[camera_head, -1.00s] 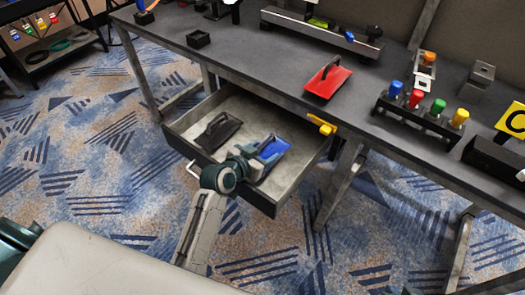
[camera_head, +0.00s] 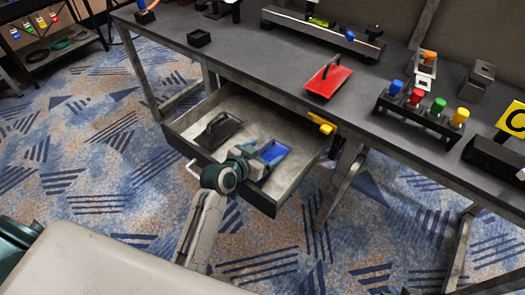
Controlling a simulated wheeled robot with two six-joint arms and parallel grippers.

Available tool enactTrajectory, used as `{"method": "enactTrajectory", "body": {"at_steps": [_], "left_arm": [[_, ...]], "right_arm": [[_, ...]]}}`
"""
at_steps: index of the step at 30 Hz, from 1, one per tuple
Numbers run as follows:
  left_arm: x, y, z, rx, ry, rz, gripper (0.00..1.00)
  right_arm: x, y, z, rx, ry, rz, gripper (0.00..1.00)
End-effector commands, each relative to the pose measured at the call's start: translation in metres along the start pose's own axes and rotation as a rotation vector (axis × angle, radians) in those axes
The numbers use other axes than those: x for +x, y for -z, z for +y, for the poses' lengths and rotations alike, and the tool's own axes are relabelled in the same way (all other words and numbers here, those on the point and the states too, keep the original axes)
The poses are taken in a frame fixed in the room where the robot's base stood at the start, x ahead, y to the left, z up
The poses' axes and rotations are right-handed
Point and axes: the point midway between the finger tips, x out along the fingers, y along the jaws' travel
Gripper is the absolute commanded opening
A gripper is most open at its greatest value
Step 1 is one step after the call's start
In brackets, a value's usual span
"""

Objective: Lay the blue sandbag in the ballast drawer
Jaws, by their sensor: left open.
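The blue sandbag (camera_head: 274,153) lies on the floor of the open ballast drawer (camera_head: 236,104), near its right front part. A black sandbag with a handle (camera_head: 218,131) lies to its left in the same drawer, apart from it. My left gripper (camera_head: 262,153) is open over the drawer's front part, right at the blue sandbag's left side. It hides part of that sandbag, and I cannot tell whether they touch. My right gripper is not in view.
The drawer hangs under the grey bench (camera_head: 240,49). A yellow clamp-like piece (camera_head: 321,123) sits at the bench's front edge, near the drawer's right corner. A rack with coloured knobs (camera_head: 416,112) stands to the right. The bench leg (camera_head: 343,178) stands right of the drawer.

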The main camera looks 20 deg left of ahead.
Motion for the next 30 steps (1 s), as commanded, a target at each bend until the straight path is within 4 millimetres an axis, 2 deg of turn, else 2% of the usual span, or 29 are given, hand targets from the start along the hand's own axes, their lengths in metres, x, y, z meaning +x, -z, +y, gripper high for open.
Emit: {"method": "enactTrajectory", "body": {"at_steps": [9, 15, 21, 30], "left_arm": [[-0.067, 0.005, 0.0, 0.005, 0.001, 0.005, 0.82], [-0.104, 0.006, -0.001, 0.006, 0.003, 0.008, 0.82], [-0.12, 0.007, -0.001, 0.004, 0.003, 0.01, 0.82], [-0.122, 0.007, -0.001, 0.004, 0.002, 0.012, 0.82]], "right_arm": [[-0.009, 0.003, 0.006, -0.021, -0.023, -0.054, 0.0], [-0.012, 0.001, 0.008, -0.026, -0.032, -0.085, 0.0], [-0.014, 0.0, 0.009, -0.029, -0.038, -0.099, 0.0], [-0.014, 0.001, 0.009, -0.029, -0.039, -0.1, 0.0]]}}
